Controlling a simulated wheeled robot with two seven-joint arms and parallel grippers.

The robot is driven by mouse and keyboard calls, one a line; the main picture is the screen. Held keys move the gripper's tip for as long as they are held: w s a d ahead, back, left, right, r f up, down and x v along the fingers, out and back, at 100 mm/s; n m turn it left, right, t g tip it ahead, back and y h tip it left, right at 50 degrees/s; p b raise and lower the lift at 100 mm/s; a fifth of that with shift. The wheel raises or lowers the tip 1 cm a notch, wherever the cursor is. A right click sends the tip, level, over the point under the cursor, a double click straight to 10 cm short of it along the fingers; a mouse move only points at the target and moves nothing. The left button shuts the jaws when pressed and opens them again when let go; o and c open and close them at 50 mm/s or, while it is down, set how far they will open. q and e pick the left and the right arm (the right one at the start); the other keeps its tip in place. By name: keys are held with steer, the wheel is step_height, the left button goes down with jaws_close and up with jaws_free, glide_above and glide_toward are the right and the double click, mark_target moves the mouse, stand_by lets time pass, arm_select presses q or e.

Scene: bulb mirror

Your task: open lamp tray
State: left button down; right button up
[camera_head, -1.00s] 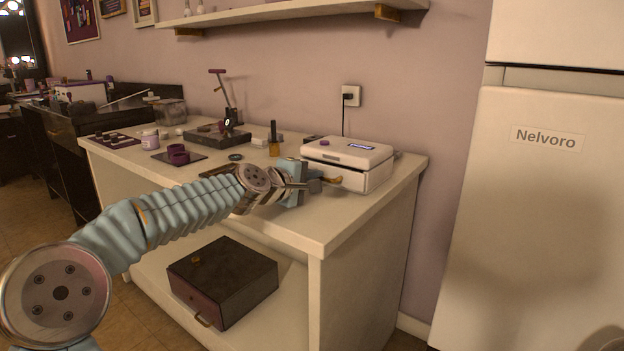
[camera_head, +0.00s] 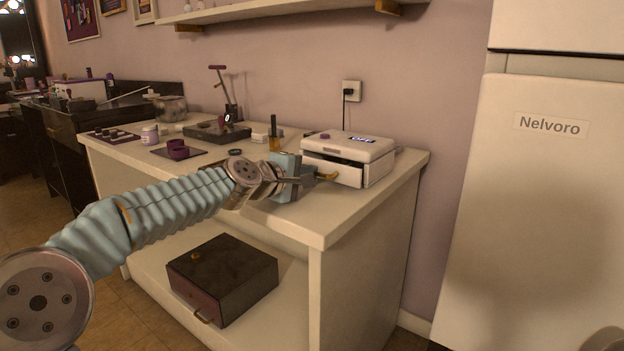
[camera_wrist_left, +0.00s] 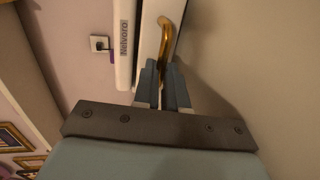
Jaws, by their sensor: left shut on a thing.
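The white lamp box (camera_head: 352,147) stands at the right end of the white table, with a small display and a purple button on top. Its tray (camera_head: 337,171) is a drawer at the front, out a little way with a dark gap above it. The tray has a brass handle (camera_wrist_left: 167,40), which also shows in the head view (camera_head: 327,176). My left gripper (camera_wrist_left: 161,66) is shut on that handle, its blue fingers around its near end. The left fingertips are small in the head view. My right gripper is not in view.
A wall outlet (camera_head: 351,91) with a cord is behind the lamp box. A dark box (camera_head: 222,279) sits on the lower shelf.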

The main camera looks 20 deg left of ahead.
mark_target(277, 206)
arm_select(q)
steer(key=s+a+b, duration=0.1)
steer(key=s+b, duration=0.1)
steer(key=s, duration=0.1)
steer(key=s+a+b, duration=0.1)
steer(key=s+b, duration=0.1)
steer(key=s+a+b, duration=0.1)
steer(key=s+b, duration=0.1)
steer(key=s, duration=0.1)
steer(key=shift+s+a+f+b, duration=0.1)
steer(key=shift+s+f+b, duration=0.15)
steer(key=shift+s+b, duration=0.05)
steer(key=shift+s+a+r, duration=0.1)
steer(key=shift+s, duration=0.25)
steer(key=shift+r, duration=0.15)
steer(key=c, duration=1.2)
jaws_free()
steer(key=shift+w, duration=0.1)
steer(key=v, duration=1.3)
steer(key=shift+s+a, duration=0.1)
steer(key=shift+s, duration=0.3)
